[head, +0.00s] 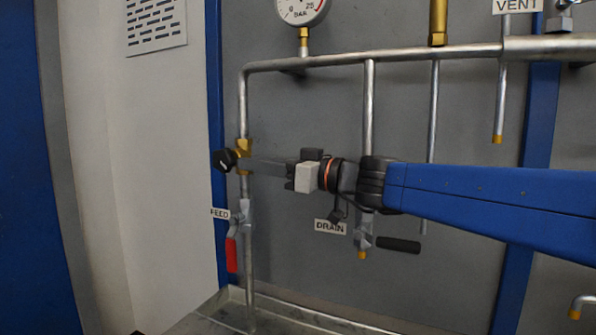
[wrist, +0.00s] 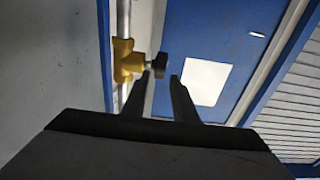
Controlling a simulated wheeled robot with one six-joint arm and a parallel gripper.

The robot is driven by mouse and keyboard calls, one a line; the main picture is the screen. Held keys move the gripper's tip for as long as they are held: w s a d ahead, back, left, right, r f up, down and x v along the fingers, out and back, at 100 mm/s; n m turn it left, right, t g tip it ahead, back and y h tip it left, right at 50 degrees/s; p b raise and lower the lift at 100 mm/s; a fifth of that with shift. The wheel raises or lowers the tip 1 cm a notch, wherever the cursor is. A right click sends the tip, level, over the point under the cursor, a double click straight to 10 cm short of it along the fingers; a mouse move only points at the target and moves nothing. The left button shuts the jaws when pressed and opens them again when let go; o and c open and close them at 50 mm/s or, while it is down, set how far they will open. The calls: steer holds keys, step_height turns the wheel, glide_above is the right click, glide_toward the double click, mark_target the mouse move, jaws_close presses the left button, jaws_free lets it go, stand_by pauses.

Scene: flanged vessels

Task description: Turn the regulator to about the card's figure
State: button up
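The regulator has a brass body (head: 243,148) and a black knob (head: 225,160) on the left upright pipe, above the FEED label. In the wrist view, its brass body (wrist: 124,61) and dark knob (wrist: 158,64) show at the fingertips. My gripper (head: 246,165) reaches in from the right at the regulator. In the wrist view, my gripper's (wrist: 162,76) two fingers are apart, with the knob at or just beyond the gap; I cannot tell whether they touch it. The pressure gauge (head: 302,10) is cut off at the top; its needle reading cannot be told. No readable figure card shows.
A red-handled FEED valve (head: 232,253) hangs below the regulator. A DRAIN valve with a black lever (head: 398,244) is below my arm. A horizontal pipe (head: 330,61) runs above. A blank-looking white sheet (wrist: 206,82) is on a blue panel in the wrist view.

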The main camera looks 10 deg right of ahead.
steer(key=v, duration=0.9)
steer(key=shift+s+d, duration=0.25)
